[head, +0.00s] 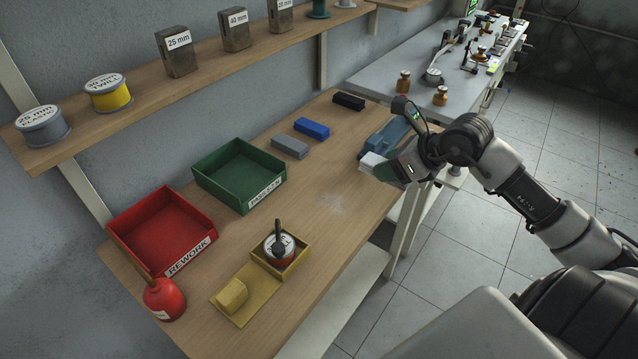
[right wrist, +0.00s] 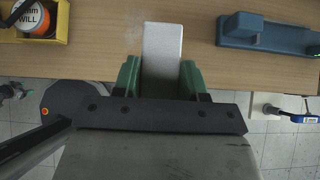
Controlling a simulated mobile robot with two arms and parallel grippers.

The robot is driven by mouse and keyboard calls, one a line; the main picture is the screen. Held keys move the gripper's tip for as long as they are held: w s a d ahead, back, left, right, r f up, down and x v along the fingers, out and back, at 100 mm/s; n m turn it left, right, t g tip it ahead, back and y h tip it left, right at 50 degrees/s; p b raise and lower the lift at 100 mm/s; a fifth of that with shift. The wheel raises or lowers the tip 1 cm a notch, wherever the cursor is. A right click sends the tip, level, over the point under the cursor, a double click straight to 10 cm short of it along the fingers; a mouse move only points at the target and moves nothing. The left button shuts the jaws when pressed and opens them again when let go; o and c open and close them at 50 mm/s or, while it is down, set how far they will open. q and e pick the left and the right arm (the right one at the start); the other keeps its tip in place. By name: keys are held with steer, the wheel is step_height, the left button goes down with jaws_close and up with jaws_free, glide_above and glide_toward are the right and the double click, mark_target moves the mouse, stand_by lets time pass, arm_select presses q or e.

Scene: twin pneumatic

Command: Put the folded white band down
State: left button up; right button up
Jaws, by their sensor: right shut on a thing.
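The folded white band (right wrist: 162,55) is a pale, flat rectangular piece between the green fingers of my right gripper (right wrist: 160,78) in the right wrist view. In the head view the white band (head: 371,162) shows at the tip of my right gripper (head: 382,170), over the right edge of the wooden table (head: 330,203). The gripper is shut on it. I cannot tell whether the band touches the table top. My left gripper is in neither view.
A blue holder (head: 384,138) stands just beyond the gripper. Grey (head: 289,147), blue (head: 312,128) and black (head: 348,101) blocks lie farther back. Green (head: 238,172) and red (head: 160,228) bins stand left, a yellow tray (head: 281,262) in front. The middle of the table is clear.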

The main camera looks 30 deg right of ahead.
steer(key=w+a+f+p, duration=0.1)
steer(key=w+a+f, duration=0.1)
steer(key=w, duration=0.1)
steer(key=w+a+f, duration=0.2)
steer(key=w+a+f+p, duration=0.1)
steer(key=w+a+f, duration=0.1)
steer(key=w, duration=0.1)
steer(key=shift+w+f+p, duration=0.1)
steer(key=shift+w+p, duration=0.2)
steer(key=shift+w+a+f, duration=0.1)
steer(key=shift+w+f, duration=0.05)
step_height(320, 180, down, 4)
steer(key=shift+r+p, duration=0.1)
steer(key=shift+p, duration=0.4)
steer(key=shift+f, duration=0.3)
steer(key=o, duration=1)
steer(key=shift+r, duration=0.15)
